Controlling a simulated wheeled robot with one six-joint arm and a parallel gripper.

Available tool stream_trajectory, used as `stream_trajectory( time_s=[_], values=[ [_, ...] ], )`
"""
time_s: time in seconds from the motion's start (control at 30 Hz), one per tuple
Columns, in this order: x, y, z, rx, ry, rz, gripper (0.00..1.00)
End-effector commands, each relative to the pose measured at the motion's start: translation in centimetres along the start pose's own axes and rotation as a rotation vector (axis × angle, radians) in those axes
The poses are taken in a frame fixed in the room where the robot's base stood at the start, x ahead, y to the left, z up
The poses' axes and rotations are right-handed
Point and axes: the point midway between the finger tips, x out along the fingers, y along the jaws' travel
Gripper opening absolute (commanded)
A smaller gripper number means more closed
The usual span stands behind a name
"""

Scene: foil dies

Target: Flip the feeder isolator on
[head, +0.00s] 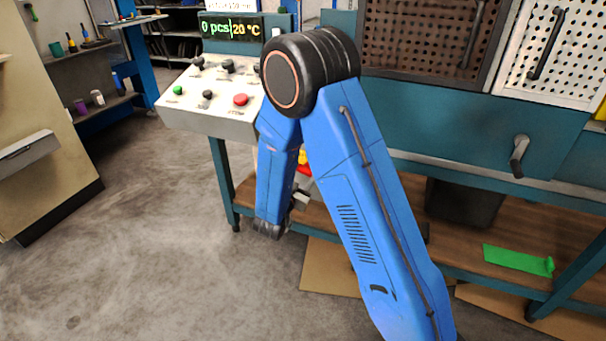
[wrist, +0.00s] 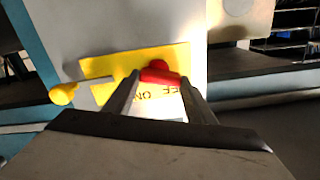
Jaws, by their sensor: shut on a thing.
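The feeder isolator shows in the wrist view as a red handle (wrist: 160,73) on a yellow plate (wrist: 110,66), fixed to a light grey box face. A white label (wrist: 160,102) with upside-down lettering that seems to read OFF and ON lies between my fingers. My gripper (wrist: 161,82) is shut on the red handle, one finger on each side. The handle's exact angle is hard to tell. In the head view my blue arm hides most of the isolator; only a small red and yellow part (head: 304,168) shows beside the arm.
A yellow knob (wrist: 63,94) sticks out left of the plate in the wrist view. In the head view a sloped control panel (head: 208,118) with green, black and red buttons stands left of my arm. A display (head: 231,27) reads 0 pcs, 20 °C. Open floor lies at left.

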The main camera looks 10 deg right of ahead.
Motion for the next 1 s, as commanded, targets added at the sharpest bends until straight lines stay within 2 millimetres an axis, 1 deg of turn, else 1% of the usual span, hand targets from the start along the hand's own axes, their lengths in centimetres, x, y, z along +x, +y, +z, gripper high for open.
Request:
stream_trajectory(
  time_s=[1.0],
  values=[
    [-0.01, 0.76, -0.06, 0.94, 0.001, 0.0, 0.28]
  ],
)
